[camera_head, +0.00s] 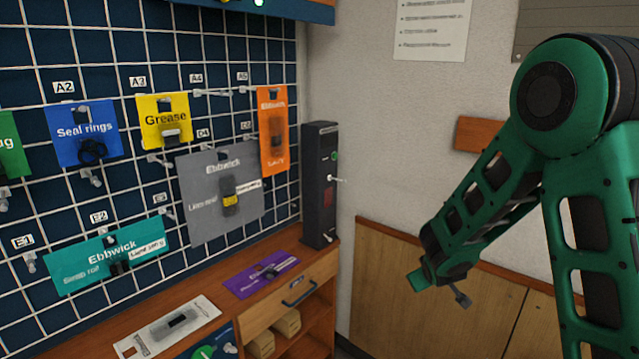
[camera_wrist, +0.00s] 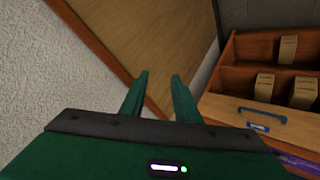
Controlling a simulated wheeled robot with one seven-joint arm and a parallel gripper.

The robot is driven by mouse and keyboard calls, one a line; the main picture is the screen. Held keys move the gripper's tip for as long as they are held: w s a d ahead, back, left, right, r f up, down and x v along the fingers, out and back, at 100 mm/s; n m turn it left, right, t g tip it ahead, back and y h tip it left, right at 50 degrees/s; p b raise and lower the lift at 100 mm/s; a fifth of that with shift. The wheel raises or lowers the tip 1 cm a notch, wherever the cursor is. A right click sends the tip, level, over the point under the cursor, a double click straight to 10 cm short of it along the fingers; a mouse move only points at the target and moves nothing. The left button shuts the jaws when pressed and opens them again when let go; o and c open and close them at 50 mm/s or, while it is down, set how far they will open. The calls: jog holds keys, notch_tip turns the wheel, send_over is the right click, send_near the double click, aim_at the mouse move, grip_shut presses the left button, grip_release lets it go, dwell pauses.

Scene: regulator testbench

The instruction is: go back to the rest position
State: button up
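My gripper (camera_head: 440,287) hangs at the right in the head view, in front of the wood-panelled wall and well clear of the bench. In the wrist view my gripper (camera_wrist: 158,88) shows two green fingers with a gap between them and nothing held. It is open and empty. My green arm comes down from the upper right, bent at the elbow.
A wire grid board (camera_head: 225,60) with several hanging cards is at the left. Below it is a bench (camera_head: 245,262) with a purple card (camera_head: 262,274), a drawer (camera_head: 290,303) and shelves with boxes. A black device (camera_head: 318,185) stands at its end.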

jog(key=s+d+r+m+g, duration=0.35)
jog(key=s+d, duration=0.35)
jog(key=s, duration=0.4)
jog(key=s+d+r+m+g, duration=0.2)
jog(key=s+d+r+m, duration=0.15)
jog(key=s+d, duration=0.45)
jog(key=s+a+r+m+g+y, duration=0.1)
jog(key=s+a+r, duration=0.1)
jog(key=s, duration=1)
jog(key=s+a+r+m+g+y, duration=0.1)
jog(key=s+a+r+m+g, duration=0.1)
jog(key=s, duration=1)
jog(key=shift+r+y, duration=0.3)
jog(key=shift+y, duration=0.1)
jog(key=shift+g, duration=0.25)
jog(key=shift+w+f, duration=0.25)
jog(key=shift+w, duration=0.4)
